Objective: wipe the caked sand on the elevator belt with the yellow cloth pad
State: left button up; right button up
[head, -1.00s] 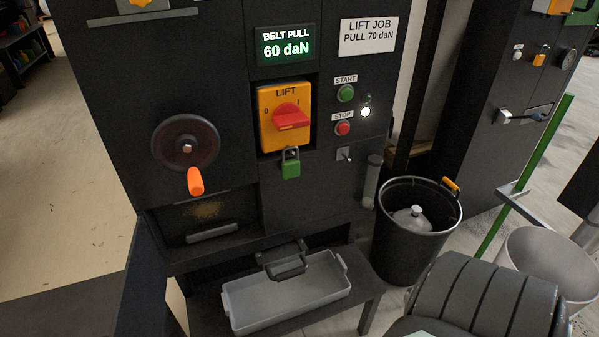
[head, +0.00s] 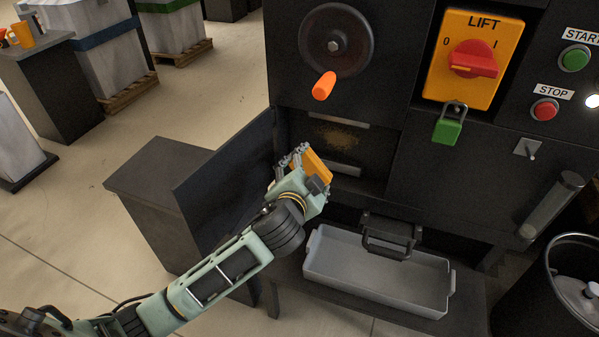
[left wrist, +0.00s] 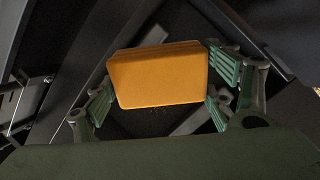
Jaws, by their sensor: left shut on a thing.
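The yellow cloth pad (head: 318,166) is an orange-yellow block held in my left gripper (head: 302,170). In the left wrist view the pad (left wrist: 158,75) sits between the green fingers of my left gripper, which is shut on it. The caked sand (head: 338,137) is a brownish patch on the dark elevator belt (head: 370,146), inside a recess below the handwheel. The pad is in front of the recess, low and left of the patch, and looks apart from it. In the left wrist view faint specks show below the pad. My right gripper is not in view.
An open dark door panel (head: 225,170) stands left of the recess. A grey tray (head: 375,270) sits on a low shelf below it. The handwheel (head: 334,46) with an orange handle is above. A lift switch (head: 470,60) with a green padlock (head: 448,130) is at the right.

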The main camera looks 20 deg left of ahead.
pick_arm(q)
jog(key=a+t+b, duration=0.1)
jog(key=w+a+r+t+h+b, duration=0.1)
jog(key=t, duration=0.1)
jog(key=shift+w+a+m+b, duration=0.25)
jog(key=shift+a+m+b, duration=0.05)
jog(key=shift+m+b, duration=0.1)
jog(key=shift+a+r+t, duration=0.3)
jog(key=shift+r+t, duration=0.05)
jog(key=shift+t, duration=0.05)
jog(key=shift+w+r+b, duration=0.15)
jog(key=shift+w+b, duration=0.2)
jog(key=shift+w, duration=0.2)
jog(key=shift+w+d+b, duration=0.15)
jog(key=shift+w+b, duration=0.5)
jog(key=shift+w, duration=1.8)
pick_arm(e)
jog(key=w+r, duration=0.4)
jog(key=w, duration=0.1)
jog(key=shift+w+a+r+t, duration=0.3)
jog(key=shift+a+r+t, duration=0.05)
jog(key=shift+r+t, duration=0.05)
pick_arm(q)
jog(key=shift+w, duration=0.25)
jog(key=shift+w, duration=0.5)
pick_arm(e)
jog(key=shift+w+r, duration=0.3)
pick_arm(q)
jog(key=shift+w, duration=0.15)
